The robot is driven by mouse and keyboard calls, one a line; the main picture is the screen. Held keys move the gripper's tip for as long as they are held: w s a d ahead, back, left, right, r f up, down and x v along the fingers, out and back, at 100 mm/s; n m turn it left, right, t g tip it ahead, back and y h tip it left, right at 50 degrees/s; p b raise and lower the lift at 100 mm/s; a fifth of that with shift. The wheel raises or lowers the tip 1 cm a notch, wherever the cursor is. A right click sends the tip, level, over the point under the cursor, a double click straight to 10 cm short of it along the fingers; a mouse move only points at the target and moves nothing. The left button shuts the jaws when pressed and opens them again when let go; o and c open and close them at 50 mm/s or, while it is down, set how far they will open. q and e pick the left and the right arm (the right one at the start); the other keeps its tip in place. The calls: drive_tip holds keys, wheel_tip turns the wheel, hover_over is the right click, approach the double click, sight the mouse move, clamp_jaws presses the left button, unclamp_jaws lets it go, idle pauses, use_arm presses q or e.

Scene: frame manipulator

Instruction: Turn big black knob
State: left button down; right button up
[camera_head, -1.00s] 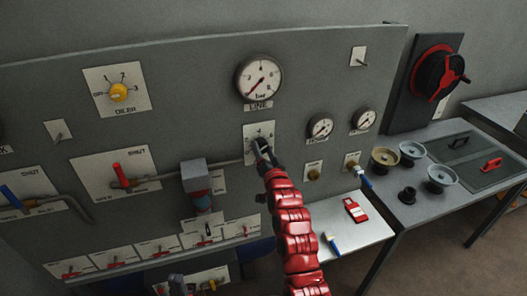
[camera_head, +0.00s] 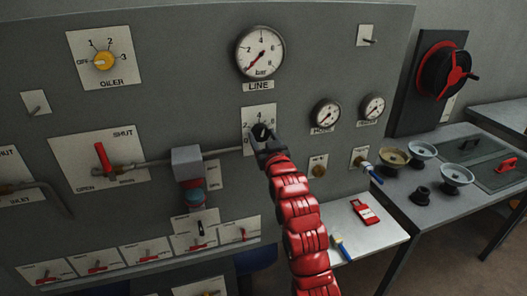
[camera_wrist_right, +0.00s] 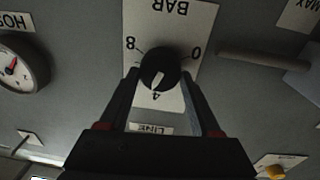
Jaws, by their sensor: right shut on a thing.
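The big black knob (camera_wrist_right: 158,66) sits on a white scale plate (camera_wrist_right: 172,22) marked 0, 4, 8 and BAR, upside down in the right wrist view. Its white pointer mark points close to the 4. My right gripper (camera_wrist_right: 160,82) has one finger on each side of the knob and is shut on it. In the head view the right gripper (camera_head: 264,137) covers most of the knob, below the LINE gauge (camera_head: 260,52). The scale plate (camera_head: 250,113) shows above the fingers. My left gripper is not in view.
A red lever (camera_head: 103,158) and its pipe lie left of the knob, with a grey box (camera_head: 187,160) close by. Two smaller gauges (camera_head: 325,113) (camera_head: 371,107) sit to the right. A side table (camera_head: 355,240) holds a red device (camera_head: 365,211).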

drive_tip(key=n+b, duration=0.2)
drive_tip(key=n, duration=0.1)
drive_tip(key=shift+f+b, duration=0.3)
drive_tip(key=shift+b, duration=0.05)
drive_tip(key=shift+n+b, duration=0.6)
drive_tip(key=shift+n, duration=0.3)
drive_tip(key=n+b, duration=0.1)
drive_tip(key=n, duration=0.2)
drive_tip(key=shift+a+r+y, duration=0.1)
drive_tip(key=shift+y, duration=0.2)
drive_tip(key=n, duration=0.2)
drive_tip(key=shift+n+b, duration=0.35)
drive_tip(key=shift+n, duration=0.05)
drive_tip(key=n+y, duration=0.1)
drive_tip(key=n, duration=0.8)
drive_tip(key=shift+n+g, duration=0.3)
drive_tip(key=n, duration=0.4)
drive_tip(key=shift+n, duration=0.3)
drive_tip(key=shift+n+g, duration=0.3)
drive_tip(key=shift+n, duration=1.7)
drive_tip(key=shift+f, duration=0.2)
